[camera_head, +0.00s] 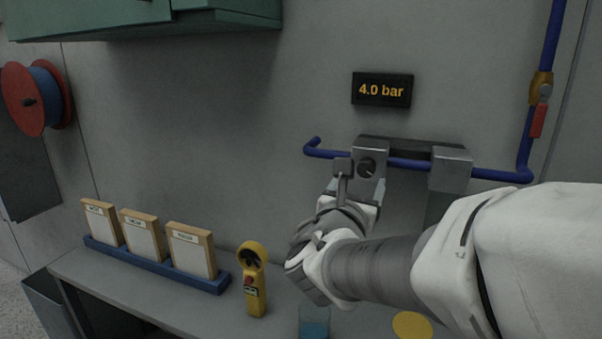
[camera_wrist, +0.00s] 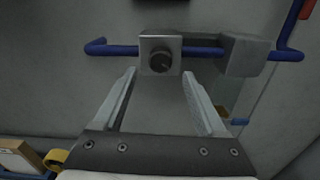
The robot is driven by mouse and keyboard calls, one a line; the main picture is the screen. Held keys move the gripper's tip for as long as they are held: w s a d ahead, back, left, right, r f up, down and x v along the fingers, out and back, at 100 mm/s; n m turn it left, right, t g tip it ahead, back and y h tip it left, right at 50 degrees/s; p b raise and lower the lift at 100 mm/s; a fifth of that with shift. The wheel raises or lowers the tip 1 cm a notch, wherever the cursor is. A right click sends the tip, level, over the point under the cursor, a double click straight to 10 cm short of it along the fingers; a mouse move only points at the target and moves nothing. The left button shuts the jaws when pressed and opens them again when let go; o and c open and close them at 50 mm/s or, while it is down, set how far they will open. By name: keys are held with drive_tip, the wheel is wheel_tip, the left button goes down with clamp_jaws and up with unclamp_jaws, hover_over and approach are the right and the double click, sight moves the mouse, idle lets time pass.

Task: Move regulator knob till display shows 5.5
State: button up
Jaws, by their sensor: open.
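The display (camera_head: 382,90) on the wall reads 4.0 bar in orange digits. Below it, the dark round regulator knob (camera_head: 366,167) sits on the front of a grey metal block (camera_head: 371,149) on the blue pipe. In the wrist view the knob (camera_wrist: 160,62) is ahead of my gripper (camera_wrist: 158,75), nearly centred between the two fingers. My gripper (camera_head: 362,186) is open and empty, with its fingers pointing at the block. I see no contact between fingers and knob. In the wrist view only the bottom edge of the display shows.
A second grey block (camera_head: 451,168) sits right of the knob block on the blue pipe (camera_head: 500,174). A red-handled valve (camera_head: 538,118) is at the far right. A yellow handheld meter (camera_head: 253,280) and a blue rack (camera_head: 160,265) of framed cards stand on the bench at left.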

sight(365, 172)
drive_tip(key=x, duration=0.5)
clamp_jaws()
idle(0.3)
